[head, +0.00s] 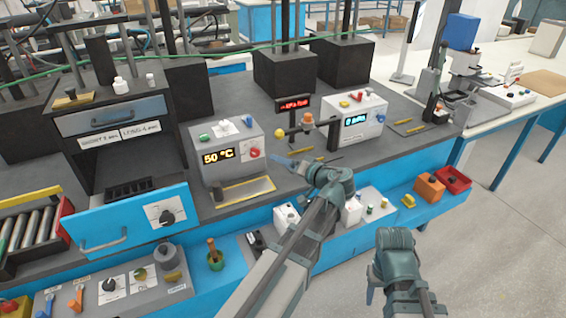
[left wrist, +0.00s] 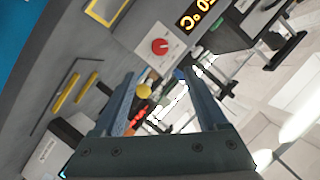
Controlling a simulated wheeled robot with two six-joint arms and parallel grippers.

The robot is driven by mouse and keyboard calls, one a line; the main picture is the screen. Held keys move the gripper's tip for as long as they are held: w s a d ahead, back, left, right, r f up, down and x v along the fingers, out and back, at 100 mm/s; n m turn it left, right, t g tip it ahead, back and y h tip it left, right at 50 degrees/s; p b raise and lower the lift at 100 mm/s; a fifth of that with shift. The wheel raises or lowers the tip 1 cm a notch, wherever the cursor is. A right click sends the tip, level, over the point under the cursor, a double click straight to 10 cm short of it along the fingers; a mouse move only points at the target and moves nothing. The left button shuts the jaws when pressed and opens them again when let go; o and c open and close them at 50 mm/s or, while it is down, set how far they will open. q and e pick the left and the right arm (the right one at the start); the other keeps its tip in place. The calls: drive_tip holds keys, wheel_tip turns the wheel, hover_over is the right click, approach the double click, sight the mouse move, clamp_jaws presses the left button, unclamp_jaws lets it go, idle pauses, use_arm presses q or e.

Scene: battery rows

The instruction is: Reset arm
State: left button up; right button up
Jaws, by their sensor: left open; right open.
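My right gripper (head: 385,275) hangs lower right, in front of the bench and above the floor. It holds nothing that I can see; its fingertips are partly hidden.
The 50 °C unit (head: 231,141) with a red knob and the white display unit (head: 354,118) stand on the bench. The yellow ball (head: 279,133) is beside them. An open blue drawer (head: 90,222) juts out left. Free floor (head: 500,230) lies right.

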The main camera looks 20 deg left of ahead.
use_arm(q)
drive_tip(key=s+d+f+m+g+h+p, duration=0.1)
drive_tip(key=s+d+f+m+g+h, duration=0.2)
drive_tip(key=s+d+f+h, duration=0.3)
drive_tip(key=s+d+f+m+g+h+p, duration=0.2)
drive_tip(key=s+d+f+h, duration=0.4)
drive_tip(key=s+d, duration=1)
drive_tip(key=d+m+g, duration=0.1)
drive_tip(key=d+m, duration=0.1)
drive_tip(key=shift+f+m, duration=0.3)
drive_tip(key=shift+f, duration=0.1)
